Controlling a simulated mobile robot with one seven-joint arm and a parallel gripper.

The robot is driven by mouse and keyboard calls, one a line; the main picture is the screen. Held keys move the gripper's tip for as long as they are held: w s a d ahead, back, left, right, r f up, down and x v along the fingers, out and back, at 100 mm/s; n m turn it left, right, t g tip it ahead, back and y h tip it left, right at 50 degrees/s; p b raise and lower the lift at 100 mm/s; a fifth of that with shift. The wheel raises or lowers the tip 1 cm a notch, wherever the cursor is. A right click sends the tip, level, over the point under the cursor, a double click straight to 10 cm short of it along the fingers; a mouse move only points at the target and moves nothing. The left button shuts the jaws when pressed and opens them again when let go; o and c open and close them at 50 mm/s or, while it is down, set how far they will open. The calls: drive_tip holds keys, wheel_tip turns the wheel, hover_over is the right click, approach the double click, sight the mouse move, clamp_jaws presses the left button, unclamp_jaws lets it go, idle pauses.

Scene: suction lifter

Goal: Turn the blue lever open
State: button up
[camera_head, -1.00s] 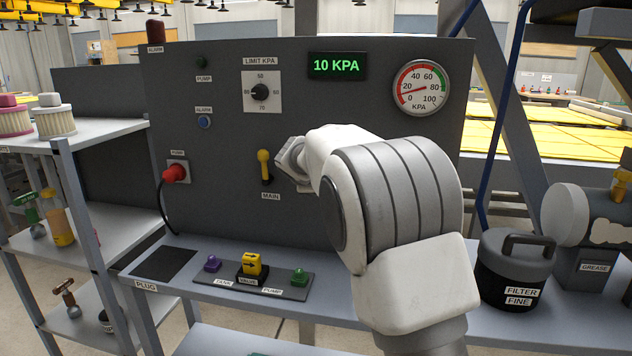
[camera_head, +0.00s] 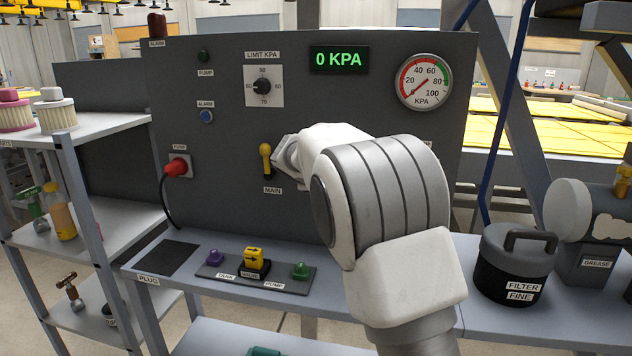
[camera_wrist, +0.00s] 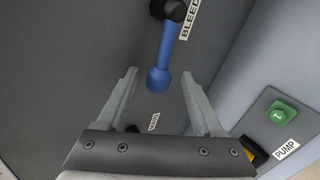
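The blue lever (camera_wrist: 164,52) shows in the wrist view, on the dark panel beside a label reading BLEED. Its round knob end lies ahead of my gripper (camera_wrist: 158,95), between the lines of the two fingers. The fingers stand apart with the knob near their tips, and nothing is clasped. I cannot tell whether a finger touches the lever. In the head view my arm hides the blue lever, and only part of my gripper (camera_head: 286,155) shows, close to the panel beside the yellow MAIN lever.
The yellow MAIN lever (camera_head: 266,159) points up, just left of my gripper. The display (camera_head: 339,60) reads 0 KPA. The green PUMP button (camera_wrist: 283,113) sits on the bench at right in the wrist view. A filter canister (camera_head: 515,265) stands at the bench's right.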

drive_tip(key=shift+a+r, duration=0.1)
drive_tip(key=p+v, duration=0.1)
drive_tip(key=v, duration=1.6)
drive_tip(key=shift+s, duration=0.25)
drive_tip(key=s+d+f+m+g, duration=0.1)
drive_tip(key=s+d+m+g, duration=0.1)
drive_tip(key=s+d+m, duration=0.5)
drive_tip(key=s+d+f+m+g+y, duration=0.15)
drive_tip(key=s+f+m, duration=0.35)
drive_tip(key=s, duration=0.8)
drive_tip(key=s+d+f+m+g+y, duration=0.1)
drive_tip(key=s+d+f+m+y, duration=0.25)
drive_tip(key=s, duration=0.95)
wheel_tip(320, 180, up, 14)
drive_tip(key=s+h+p, duration=0.1)
drive_tip(key=p, duration=1.5)
drive_tip(key=shift+a+m, duration=0.45)
